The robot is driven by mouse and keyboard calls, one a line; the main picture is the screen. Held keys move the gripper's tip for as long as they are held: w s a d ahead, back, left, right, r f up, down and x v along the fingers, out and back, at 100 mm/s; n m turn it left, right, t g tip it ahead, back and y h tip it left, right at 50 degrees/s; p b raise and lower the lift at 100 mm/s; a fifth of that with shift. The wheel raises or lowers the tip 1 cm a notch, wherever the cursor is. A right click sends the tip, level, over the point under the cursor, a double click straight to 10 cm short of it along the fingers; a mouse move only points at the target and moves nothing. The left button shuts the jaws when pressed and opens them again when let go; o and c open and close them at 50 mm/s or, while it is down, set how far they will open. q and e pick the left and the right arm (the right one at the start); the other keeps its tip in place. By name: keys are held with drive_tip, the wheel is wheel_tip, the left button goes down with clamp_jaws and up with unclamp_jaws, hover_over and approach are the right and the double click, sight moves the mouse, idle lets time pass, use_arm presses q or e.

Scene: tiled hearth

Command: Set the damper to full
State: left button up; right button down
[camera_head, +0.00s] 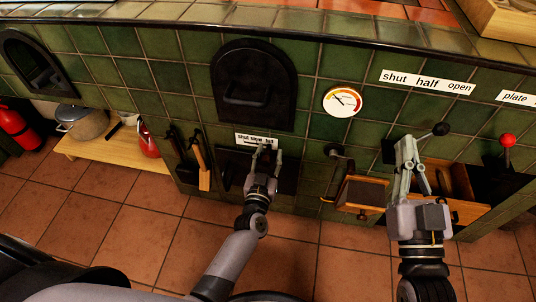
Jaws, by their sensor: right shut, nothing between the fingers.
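A large label reading "shut half open" (428,82) is on the green tiled front. Below it a lever with a black knob (440,129) points to the right. A smaller label (257,139) under the middle oven door begins with "shut"; the rest is too small to read surely. I cannot tell which control is the damper. My right gripper (408,145) is shut and empty, left of the black knob.
A red-knobbed lever (507,140) stands at the right, near a "plate" label (516,98). A round dial (342,101) is on the tiles. An open wooden drawer (362,193) sticks out between my grippers. Hearth tools (202,165) hang left of my left gripper.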

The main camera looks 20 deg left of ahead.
use_arm(q)
drive_tip(key=s+d, duration=0.1)
drive_tip(key=s, duration=1.1)
idle(0.5)
